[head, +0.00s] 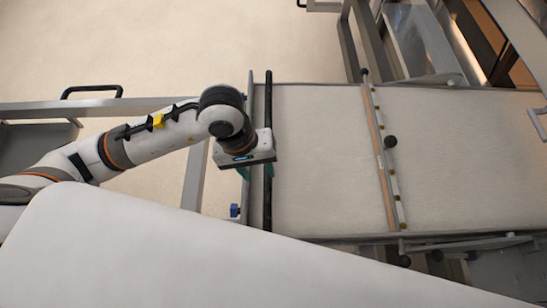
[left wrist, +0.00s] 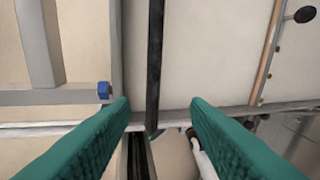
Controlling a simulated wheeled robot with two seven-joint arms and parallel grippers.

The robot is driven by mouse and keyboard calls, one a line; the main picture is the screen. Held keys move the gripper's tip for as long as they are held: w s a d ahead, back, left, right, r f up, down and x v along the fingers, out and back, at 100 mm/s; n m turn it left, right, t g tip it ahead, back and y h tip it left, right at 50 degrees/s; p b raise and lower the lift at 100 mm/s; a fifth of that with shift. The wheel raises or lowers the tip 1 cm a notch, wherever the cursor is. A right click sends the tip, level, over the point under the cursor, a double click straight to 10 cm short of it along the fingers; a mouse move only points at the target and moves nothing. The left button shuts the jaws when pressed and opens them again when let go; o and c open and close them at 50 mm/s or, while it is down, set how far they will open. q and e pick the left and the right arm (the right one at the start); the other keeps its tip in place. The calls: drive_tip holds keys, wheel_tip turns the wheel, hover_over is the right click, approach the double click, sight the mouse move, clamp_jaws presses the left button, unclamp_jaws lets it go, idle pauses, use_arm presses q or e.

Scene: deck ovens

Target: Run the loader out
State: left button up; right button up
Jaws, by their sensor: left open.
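The loader (head: 320,150) is a long flat bed covered in pale cloth, lying level from the middle of the head view to the right. A black bar (head: 268,100) runs across its left end. A crossbar with black knobs (head: 380,150) spans the cloth further right. My left gripper (head: 256,172) points down over the black bar, its teal fingers spread. In the left wrist view, the bar (left wrist: 155,60) runs between the two open fingers (left wrist: 160,102), apart from both. How deep the fingers reach around it I cannot tell. My right gripper is out of view.
A blue knob (head: 235,210) sits on the frame left of the bar, and shows in the left wrist view (left wrist: 104,90). Metal oven framing (head: 410,40) with a lit opening (head: 475,35) stands at upper right. A grey rail with a black handle (head: 92,90) lies left; bare floor spreads behind.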

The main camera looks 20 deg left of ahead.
sight(267, 189)
use_arm(q)
drive_tip(key=shift+m+t+y, duration=0.3)
drive_tip(key=f, duration=0.6)
drive_tip(key=d+f, duration=0.1)
drive_tip(key=f, duration=0.3)
drive_tip(key=shift+w+d+p, duration=0.1)
drive_tip(key=shift+w+p, duration=0.2)
drive_tip(key=shift+w, duration=0.1)
drive_tip(key=shift+d+f, duration=0.1)
drive_tip(key=shift+f, duration=0.5)
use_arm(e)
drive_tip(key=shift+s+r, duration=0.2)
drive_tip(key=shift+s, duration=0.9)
use_arm(q)
drive_tip(key=shift+c, duration=0.7)
clamp_jaws()
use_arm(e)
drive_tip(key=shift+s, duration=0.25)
